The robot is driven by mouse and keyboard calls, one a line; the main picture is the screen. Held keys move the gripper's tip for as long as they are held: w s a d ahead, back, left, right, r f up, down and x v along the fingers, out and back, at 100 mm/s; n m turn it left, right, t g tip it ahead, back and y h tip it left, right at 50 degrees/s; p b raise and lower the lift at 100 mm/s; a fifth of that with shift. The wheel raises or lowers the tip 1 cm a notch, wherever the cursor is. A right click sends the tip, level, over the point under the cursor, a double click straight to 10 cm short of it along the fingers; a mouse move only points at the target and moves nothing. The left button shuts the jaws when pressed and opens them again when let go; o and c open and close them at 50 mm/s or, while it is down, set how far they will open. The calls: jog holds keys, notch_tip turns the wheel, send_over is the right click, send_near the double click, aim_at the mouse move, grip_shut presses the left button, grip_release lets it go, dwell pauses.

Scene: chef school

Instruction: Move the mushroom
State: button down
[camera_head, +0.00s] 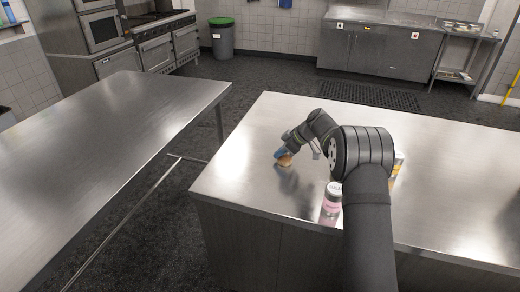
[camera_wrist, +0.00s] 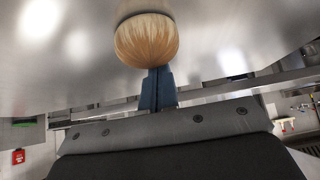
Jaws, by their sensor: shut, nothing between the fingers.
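The mushroom (camera_head: 286,161), a round tan thing with fine streaks, is on the steel table near its left end. In the wrist view the mushroom (camera_wrist: 147,40) is large at the top centre and seems to rest on the table surface. My gripper (camera_head: 281,153) has blue fingers and is right beside the mushroom in the head view. In the wrist view the gripper (camera_wrist: 158,85) is shut and empty, its fingertips at the mushroom's edge. I cannot tell whether they touch it. The fingertips are partly hidden behind the mushroom.
A can with a pink label (camera_head: 331,201) stands on the table (camera_head: 455,190), close to my arm. Another can with a yellow label (camera_head: 398,166) is partly hidden behind my arm. The table's left part around the mushroom is clear. A second steel table (camera_head: 100,150) stands across a gap to the left.

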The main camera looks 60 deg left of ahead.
aim_at(284, 156)
jog(key=w+d, duration=0.5)
jog(key=shift+s+a, duration=0.1)
jog(key=shift+s+a, duration=1.15)
jog(key=shift+s, duration=0.05)
jog(key=shift+w+a+r, duration=0.1)
jog(key=shift+r, duration=0.35)
jog(key=v, duration=0.9)
